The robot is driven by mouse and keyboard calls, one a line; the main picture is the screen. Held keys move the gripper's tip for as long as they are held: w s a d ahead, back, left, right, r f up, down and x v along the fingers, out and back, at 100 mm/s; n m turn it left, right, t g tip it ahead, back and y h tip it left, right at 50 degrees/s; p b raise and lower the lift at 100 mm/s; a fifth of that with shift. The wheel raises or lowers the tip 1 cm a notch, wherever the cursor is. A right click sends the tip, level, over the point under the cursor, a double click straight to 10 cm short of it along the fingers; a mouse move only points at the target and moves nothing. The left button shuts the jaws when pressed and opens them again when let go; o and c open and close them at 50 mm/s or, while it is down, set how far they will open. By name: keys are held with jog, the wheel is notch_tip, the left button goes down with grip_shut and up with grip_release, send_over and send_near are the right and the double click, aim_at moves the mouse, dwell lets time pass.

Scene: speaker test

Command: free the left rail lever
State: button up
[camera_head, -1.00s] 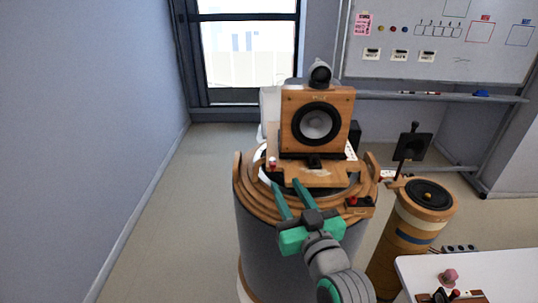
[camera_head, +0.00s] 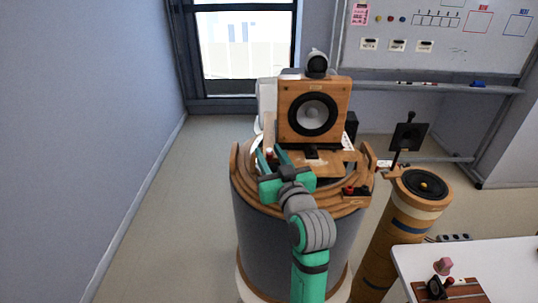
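The left rail lever (camera_head: 268,152), a small piece with a red part, is at the left of the wooden platform in front of the speaker (camera_head: 312,110). My gripper (camera_head: 271,157) reaches over the front rim of the round stand (camera_head: 237,172). Its two green fingers are apart, one on each side of the lever as seen from here. Whether they touch it is too small to tell. The lever's lower part is hidden by the fingers.
A dark block with red knobs (camera_head: 350,191) sits on the stand's right front rim. A wooden column with a black round top (camera_head: 424,184) stands close on the right. A white table (camera_head: 460,252) is at the lower right. Floor is free on the left.

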grip_shut()
jog(key=shift+a, duration=0.1)
jog(key=shift+m+h, duration=0.3)
jog(key=shift+h, duration=0.2)
jog(key=shift+w+a+m+g+h, duration=0.55)
jog(key=shift+m+g+h, duration=0.5)
jog(key=shift+m+h, duration=1.65)
jog(key=shift+w+a+m+g+h, duration=0.4)
jog(key=shift+a+m+g+h, duration=0.95)
jog(key=shift+h, duration=2.2)
jog(key=shift+w+a+m+g+h, duration=0.1)
jog(key=shift+w+m+g+h, duration=0.5)
jog(key=shift+m+h, duration=2.3)
jog(key=shift+s+h, duration=0.1)
jog(key=shift+h, duration=0.25)
grip_release()
